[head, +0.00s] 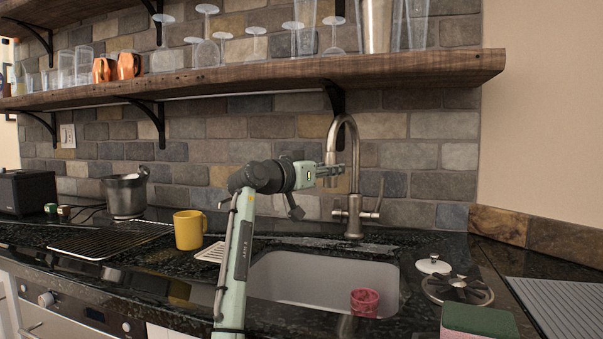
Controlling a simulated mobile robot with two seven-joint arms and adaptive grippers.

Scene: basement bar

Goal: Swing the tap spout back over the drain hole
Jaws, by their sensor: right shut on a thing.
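The brushed-metal tap (353,222) stands upright behind the sink. Its tall curved spout (345,118) arches up, and its outlet end comes down to the left of the tap's column. My right gripper (338,171) is shut on the lower end of the spout, partly hiding it. My right arm rises from the bottom of the picture, in front of the sink's left side. The pale sink basin (300,279) lies in the dark counter. I cannot make out the drain hole. My left gripper is out of view.
A red cup (365,301) is in the basin's right part. A yellow mug (188,230) and a black rack (105,241) lie left. A sponge (478,320) and a round metal strainer (458,290) are right. A wooden shelf (420,69) with glasses hangs above.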

